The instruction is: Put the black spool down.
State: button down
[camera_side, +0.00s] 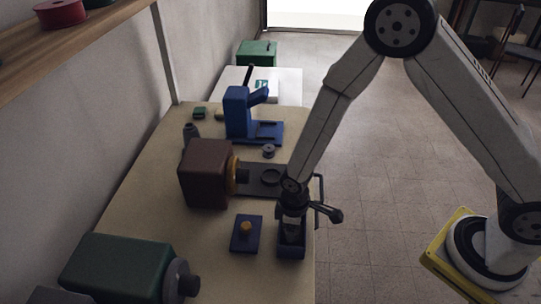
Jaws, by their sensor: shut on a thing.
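My gripper (292,226) is at the lower middle of the side view, pointing down over a small dark blue open box (291,252) near the table's right edge. It is shut on the black spool, which is mostly hidden among the dark fingers and the box, so its outline is unclear. I cannot tell whether the spool touches the box.
A green motor (118,267) is front left.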

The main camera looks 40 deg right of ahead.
jog(key=shift+f, duration=0.6)
jog(key=shift+f, duration=0.1)
jog(key=shift+c, duration=0.3)
grip_release()
notch_tip(320, 180, up, 12)
dwell(0.7)
dwell(0.5)
